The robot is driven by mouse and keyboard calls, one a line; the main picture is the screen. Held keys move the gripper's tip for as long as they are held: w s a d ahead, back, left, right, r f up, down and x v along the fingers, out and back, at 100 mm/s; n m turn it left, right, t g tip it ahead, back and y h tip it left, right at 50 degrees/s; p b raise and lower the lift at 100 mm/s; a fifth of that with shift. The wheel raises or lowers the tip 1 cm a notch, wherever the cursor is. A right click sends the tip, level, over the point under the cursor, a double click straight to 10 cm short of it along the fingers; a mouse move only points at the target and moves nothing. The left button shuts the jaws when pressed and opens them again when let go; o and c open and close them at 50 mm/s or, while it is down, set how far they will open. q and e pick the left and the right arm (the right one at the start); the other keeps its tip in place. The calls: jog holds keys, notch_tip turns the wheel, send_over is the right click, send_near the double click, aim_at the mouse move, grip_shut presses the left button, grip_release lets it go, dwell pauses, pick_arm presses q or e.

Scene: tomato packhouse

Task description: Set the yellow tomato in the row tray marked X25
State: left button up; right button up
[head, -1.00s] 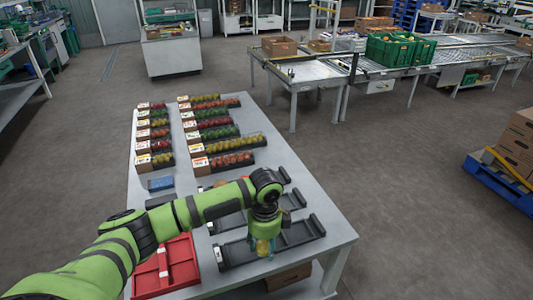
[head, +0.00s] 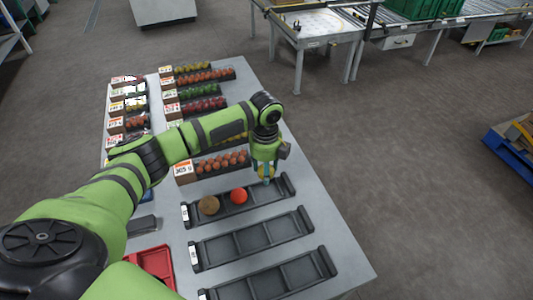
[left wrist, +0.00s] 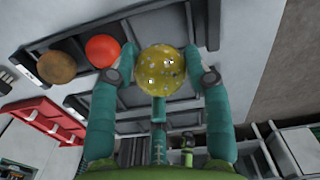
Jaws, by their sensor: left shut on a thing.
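The yellow tomato (left wrist: 160,70) is a speckled yellow ball between the two teal fingers of my left gripper (head: 266,180). The left wrist view shows the fingers shut on it. In the head view they are at the right end of the farthest of three black row trays (head: 245,210). A brown ball (head: 208,205) and a red tomato (head: 239,196) sit in that tray, left of my gripper. Whether the yellow tomato touches the tray cannot be told. The tray's white end label (head: 185,213) is too small to read. My right gripper is not in view.
Two empty row trays, a middle one (head: 250,241) and a nearer one (head: 280,282), lie closer on the grey table (head: 340,250). Filled tomato rows (head: 220,163) stand beyond. A red crate (head: 150,262) is at the lower left. The table's right strip is clear.

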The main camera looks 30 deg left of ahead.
pick_arm(q)
jog(key=shift+s+d+f+b, duration=0.2)
jog(key=shift+s+f+b, duration=0.25)
jog(key=shift+b, duration=0.25)
jog(key=f+b, duration=0.1)
jog(key=b, duration=0.1)
jog(key=f+b, duration=0.1)
jog(key=f, duration=0.1)
jog(key=shift+w+a+f+b, duration=0.1)
jog(key=shift+w+f+b, duration=0.1)
jog(key=shift+b, duration=0.15)
jog(key=shift+f, duration=0.5)
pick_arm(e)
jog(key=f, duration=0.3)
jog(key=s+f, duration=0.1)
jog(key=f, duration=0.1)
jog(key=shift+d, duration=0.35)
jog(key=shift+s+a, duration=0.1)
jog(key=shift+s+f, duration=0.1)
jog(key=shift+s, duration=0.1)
pick_arm(q)
jog(key=o, duration=0.5)
jog(key=shift+o, duration=0.3)
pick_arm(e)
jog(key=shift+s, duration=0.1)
